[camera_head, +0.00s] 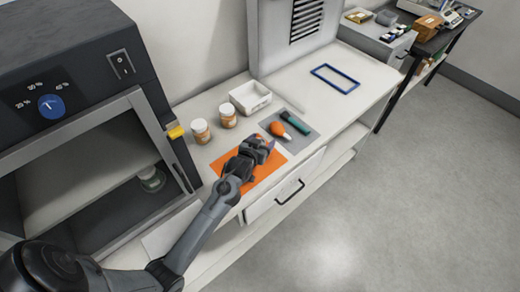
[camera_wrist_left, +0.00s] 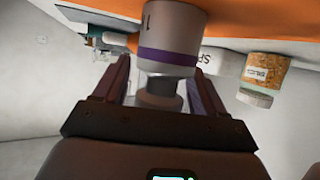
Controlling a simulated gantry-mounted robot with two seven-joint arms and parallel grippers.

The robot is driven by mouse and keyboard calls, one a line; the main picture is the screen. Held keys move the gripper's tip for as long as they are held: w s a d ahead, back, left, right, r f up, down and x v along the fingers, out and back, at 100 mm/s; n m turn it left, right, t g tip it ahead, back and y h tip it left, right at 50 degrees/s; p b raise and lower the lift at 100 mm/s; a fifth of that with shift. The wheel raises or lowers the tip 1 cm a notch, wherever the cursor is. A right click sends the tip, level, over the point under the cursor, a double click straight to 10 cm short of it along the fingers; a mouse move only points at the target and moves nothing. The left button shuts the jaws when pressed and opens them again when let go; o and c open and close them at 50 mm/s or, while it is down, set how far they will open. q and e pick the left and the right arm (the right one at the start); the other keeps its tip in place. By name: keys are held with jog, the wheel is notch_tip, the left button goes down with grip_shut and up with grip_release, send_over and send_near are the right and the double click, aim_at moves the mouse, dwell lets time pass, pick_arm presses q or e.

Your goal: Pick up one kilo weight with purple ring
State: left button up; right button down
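The weight with the purple ring (camera_wrist_left: 168,45) fills the upper middle of the left wrist view. It is a pale cylinder with a "1" on it and a narrower grey neck and knob. The orange mat (camera_wrist_left: 240,17) is behind its far end. My left gripper (camera_wrist_left: 163,80) has one finger on each side of the weight's neck, with narrow gaps showing. In the head view my left gripper (camera_head: 263,146) is over the orange mat (camera_head: 264,178) and hides the weight. My right gripper is not in view.
A dark oven-like cabinet (camera_head: 75,60) stands left. The table around the blue frame (camera_head: 335,78) is clear.

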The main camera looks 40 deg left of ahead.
pick_arm(q)
grip_shut()
jog(key=shift+r, duration=0.15)
jog(key=shift+r, duration=0.15)
